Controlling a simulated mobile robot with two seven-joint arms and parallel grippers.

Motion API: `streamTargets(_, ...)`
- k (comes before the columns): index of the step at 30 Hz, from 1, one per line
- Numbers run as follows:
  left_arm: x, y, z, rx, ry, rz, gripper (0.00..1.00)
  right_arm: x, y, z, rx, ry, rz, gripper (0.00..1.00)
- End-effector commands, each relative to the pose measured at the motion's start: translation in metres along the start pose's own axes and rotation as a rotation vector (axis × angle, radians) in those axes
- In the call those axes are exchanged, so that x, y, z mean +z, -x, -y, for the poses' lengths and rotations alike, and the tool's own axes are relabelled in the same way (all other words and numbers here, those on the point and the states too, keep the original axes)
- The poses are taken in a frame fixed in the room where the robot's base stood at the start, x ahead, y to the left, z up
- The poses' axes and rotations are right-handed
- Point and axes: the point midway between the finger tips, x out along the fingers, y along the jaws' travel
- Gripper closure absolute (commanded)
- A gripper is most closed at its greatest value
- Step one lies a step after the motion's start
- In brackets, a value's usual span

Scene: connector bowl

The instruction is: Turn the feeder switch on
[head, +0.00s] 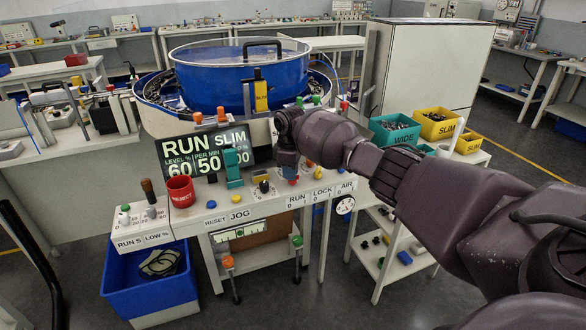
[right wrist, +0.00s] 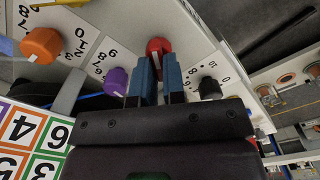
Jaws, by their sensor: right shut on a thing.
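A panel (head: 262,199) on the front of the feeder bench carries several knobs and the labels RUN, LOCK and AIR. My right gripper (head: 289,172) points down onto this panel, just above the RUN label. In the right wrist view my right gripper's blue fingers (right wrist: 158,72) are shut on a red knob (right wrist: 158,46), which also shows under the gripper in the head view (head: 293,181). No plate reading FEEDER is legible, and the knob's exact setting cannot be told. My left gripper is not in view.
In the right wrist view, an orange knob (right wrist: 42,44), a purple knob (right wrist: 116,80) and a black knob (right wrist: 210,88) stand around the red one. A red cup (head: 181,191), a display (head: 205,158) and a blue bowl (head: 240,80) share the bench. Labelled bins (head: 395,131) stand right.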

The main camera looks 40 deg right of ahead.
Motion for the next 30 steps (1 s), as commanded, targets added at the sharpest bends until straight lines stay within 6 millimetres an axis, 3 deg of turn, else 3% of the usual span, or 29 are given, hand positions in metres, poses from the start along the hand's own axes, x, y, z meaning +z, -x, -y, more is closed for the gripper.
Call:
streamTargets(10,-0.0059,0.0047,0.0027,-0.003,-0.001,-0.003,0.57,0.0005,-0.0001,-0.0003,-0.002,-0.152,0.002,1.0)
streamTargets(27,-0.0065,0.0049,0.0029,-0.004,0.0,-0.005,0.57,0.0005,-0.0017,-0.0004,-0.003,-0.184,0.002,1.0)
streamTargets(28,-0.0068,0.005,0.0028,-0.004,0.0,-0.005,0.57,0.0005,-0.0017,-0.0004,-0.003,-0.184,0.002,0.88)
streamTargets(30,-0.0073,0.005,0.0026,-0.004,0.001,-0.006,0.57,0.0005,-0.0017,-0.0004,-0.003,-0.184,0.002,0.77)
